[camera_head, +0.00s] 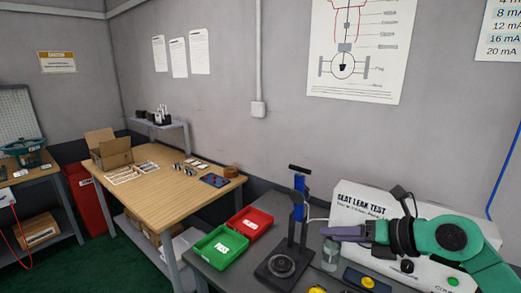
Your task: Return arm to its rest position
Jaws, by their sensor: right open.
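My right arm comes in from the right edge, green with black joints, over the front of the grey bench. A glass jar (331,256) stands just below the fingers. My left gripper is not in view.
A green bin (219,247) and a red bin (249,222) sit on the grey bench, left of the stand. A dark blue box (366,279) lies at the bench front. A wooden table (165,199) with small parts and a cardboard box (110,151) stands further left.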

